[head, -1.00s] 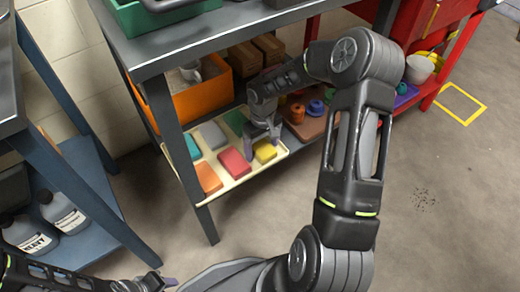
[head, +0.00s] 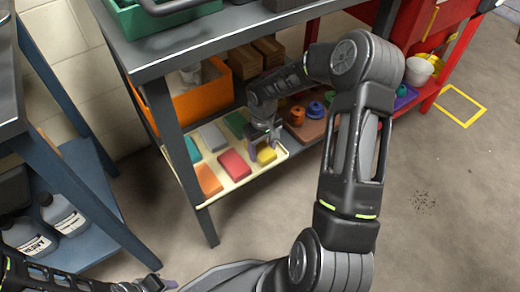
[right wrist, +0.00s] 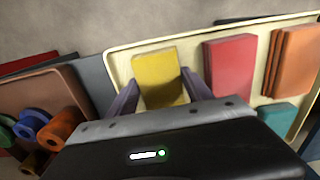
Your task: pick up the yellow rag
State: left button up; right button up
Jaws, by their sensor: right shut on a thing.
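The yellow rag (head: 266,155) is a small folded block at the front right of a cream tray (head: 240,181) on the lower shelf. My right gripper (head: 263,146) reaches down over it, shut on it. In the right wrist view the rag (right wrist: 159,79) sits between the two purple-grey fingers, one on each side. I cannot tell whether the rag touches the tray. My left gripper (head: 158,284) is at the bottom edge, mostly cut off, and its jaws cannot be made out.
The tray also holds a red rag (head: 233,165), an orange rag (head: 208,180), and grey, teal and green ones. An orange bin (head: 188,105) stands behind. A brown board (head: 306,130) with colored spools is to the right. The tabletop (head: 230,30) hangs above; a table leg (head: 180,160) stands left.

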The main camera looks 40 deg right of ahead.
jog(key=c, duration=0.7)
pick_arm(q)
jog(key=shift+r, duration=0.1)
pick_arm(e)
jog(key=shift+r, duration=0.15)
